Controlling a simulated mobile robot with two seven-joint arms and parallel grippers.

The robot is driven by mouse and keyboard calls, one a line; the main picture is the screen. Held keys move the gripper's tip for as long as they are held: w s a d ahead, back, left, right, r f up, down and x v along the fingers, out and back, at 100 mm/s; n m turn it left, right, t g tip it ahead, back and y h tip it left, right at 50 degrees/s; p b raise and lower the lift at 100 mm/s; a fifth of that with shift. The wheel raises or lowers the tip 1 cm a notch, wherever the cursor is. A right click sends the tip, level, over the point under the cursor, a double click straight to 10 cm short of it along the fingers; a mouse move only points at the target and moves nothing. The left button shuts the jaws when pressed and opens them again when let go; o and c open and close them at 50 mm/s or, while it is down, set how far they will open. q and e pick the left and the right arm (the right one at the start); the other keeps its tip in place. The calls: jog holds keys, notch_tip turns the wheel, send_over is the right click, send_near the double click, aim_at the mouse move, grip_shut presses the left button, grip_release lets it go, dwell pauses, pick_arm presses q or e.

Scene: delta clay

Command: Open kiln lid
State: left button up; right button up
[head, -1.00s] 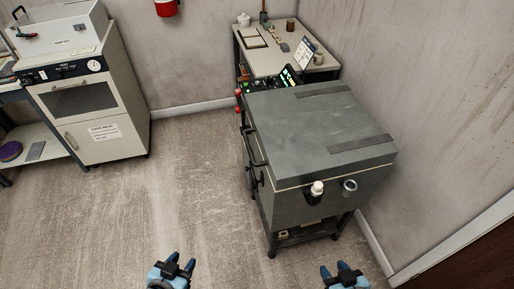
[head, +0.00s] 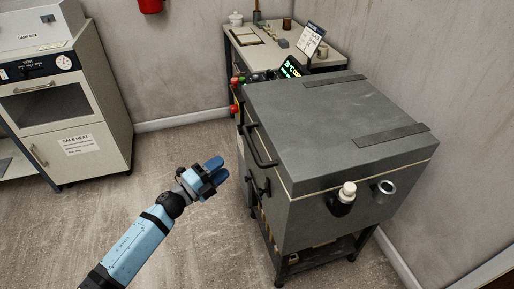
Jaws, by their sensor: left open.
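The kiln (head: 310,210) is a grey box on a dark stand, right of centre in the head view. Its flat lid (head: 335,120) is closed, with a pale seam below it and two dark straps across the top. A dark bar handle (head: 258,148) sits on the lid's left side, and a second dark fitting shows lower on that side. My left gripper (head: 217,170) is open and empty, to the left of the handle and apart from it. My right gripper is out of the picture.
A control panel with a lit display (head: 291,67) and red knobs stands behind the kiln. A worktable (head: 243,48) with small items and a sign is at the back. A white oven cabinet (head: 65,110) stands at left. Walls close in behind and right; the floor at left is clear.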

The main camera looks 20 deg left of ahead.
aim_at(252, 143)
pick_arm(q)
jog(key=x, duration=1.2)
jog(key=shift+w+d, duration=0.15)
jog(key=shift+w, duration=0.05)
jog(key=shift+r, duration=0.1)
grip_shut()
